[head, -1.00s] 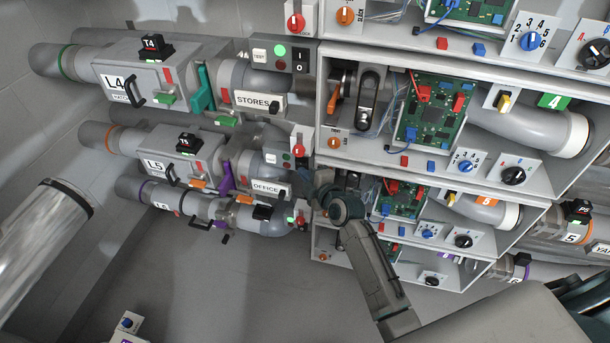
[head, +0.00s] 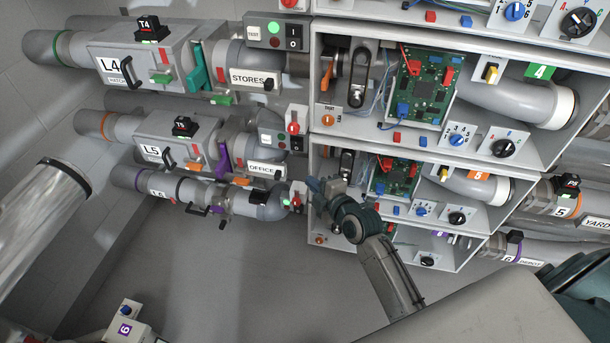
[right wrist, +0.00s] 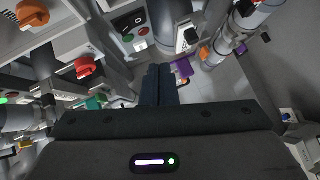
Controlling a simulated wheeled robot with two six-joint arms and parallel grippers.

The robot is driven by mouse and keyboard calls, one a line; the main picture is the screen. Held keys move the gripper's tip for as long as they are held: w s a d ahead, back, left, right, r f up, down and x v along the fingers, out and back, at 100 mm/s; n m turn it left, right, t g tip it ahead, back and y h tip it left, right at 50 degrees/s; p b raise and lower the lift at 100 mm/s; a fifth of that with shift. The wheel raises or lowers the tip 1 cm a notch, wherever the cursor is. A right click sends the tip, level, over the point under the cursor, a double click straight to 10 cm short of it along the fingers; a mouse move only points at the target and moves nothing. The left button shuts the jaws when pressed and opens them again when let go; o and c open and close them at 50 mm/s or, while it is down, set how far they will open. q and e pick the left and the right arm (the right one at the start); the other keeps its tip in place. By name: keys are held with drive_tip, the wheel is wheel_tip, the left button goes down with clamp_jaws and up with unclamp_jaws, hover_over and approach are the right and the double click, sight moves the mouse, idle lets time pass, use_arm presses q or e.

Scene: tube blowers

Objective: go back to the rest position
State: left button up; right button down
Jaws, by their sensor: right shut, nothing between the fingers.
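A switch panel (right wrist: 130,27) and a purple lever (right wrist: 182,68) show beyond the fingertips there; whether the fingers touch anything I cannot tell, but nothing is held. My right arm comes up from the lower right in the head view. My left gripper is not in view.
Open cabinet bays with green circuit boards (head: 427,88) stand right of the gripper. The floor (head: 230,285) below is mostly free.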

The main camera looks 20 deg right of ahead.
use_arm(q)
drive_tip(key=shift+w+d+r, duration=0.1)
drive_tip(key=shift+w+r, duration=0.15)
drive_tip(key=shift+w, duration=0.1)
use_arm(e)
drive_tip(key=shift+s+d+f, duration=0.1)
drive_tip(key=shift+s+d, duration=0.1)
drive_tip(key=shift+s, duration=0.4)
